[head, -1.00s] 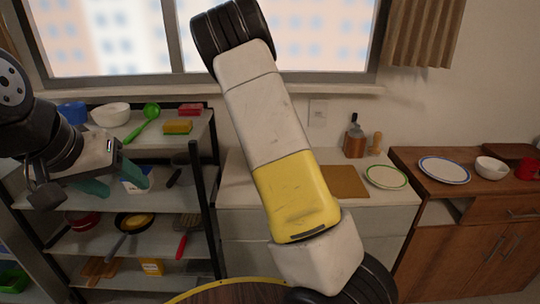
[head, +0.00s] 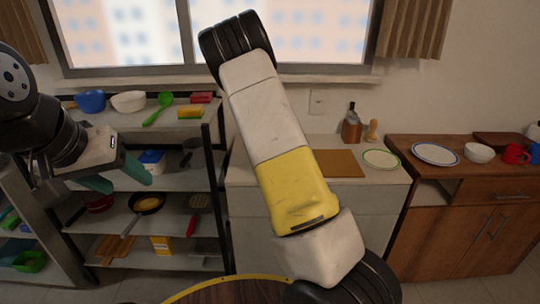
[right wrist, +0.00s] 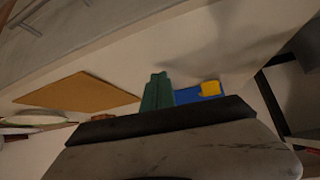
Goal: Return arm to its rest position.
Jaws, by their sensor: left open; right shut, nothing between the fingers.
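My left gripper (head: 115,177) has green fingers, apart and empty. It shows in the head view in front of the shelf rack at the left. My right arm (head: 280,150), with white and yellow links, crosses the middle of the head view. Its gripper is outside that view. In the right wrist view my right gripper's green fingers (right wrist: 158,92) are together with nothing between them. A blue thing with a yellow part (right wrist: 200,92) shows beyond them. I cannot tell what it is or whether it touches the fingers.
The shelf rack (head: 214,190) holds bowls, a green ladle (head: 160,108), sponges and pans. A white counter (head: 240,178) bears a brown board (head: 338,163) and a plate (head: 381,159). A wooden cabinet (head: 430,215) stands right. A round table edge (head: 230,281) is at the bottom.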

